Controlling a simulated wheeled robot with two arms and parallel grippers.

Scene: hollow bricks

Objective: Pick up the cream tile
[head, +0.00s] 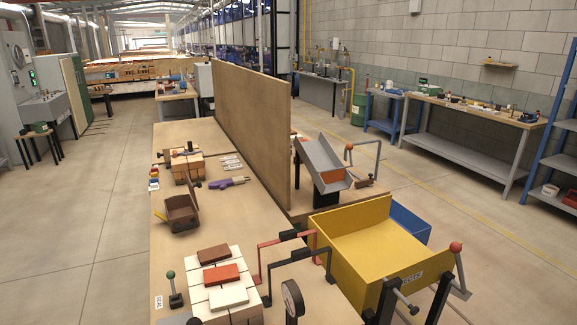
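The cream tile (229,296) lies flat on top of a block of pale hollow bricks (238,255) at the near end of the long table. An orange-red tile (222,274) lies just behind it, and a brown tile (214,254) lies behind that one. The three tiles form a row running away from me. The top of the cream tile looks uncovered. Neither of my grippers can be made out in the head view.
A green-knobbed lever (172,287) stands left of the bricks. Red and black brackets (290,258) and a yellow bin (362,246) stand to the right. A dark round-headed post (292,299) rises in front. A tall brown partition (250,130) runs along the table (210,215).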

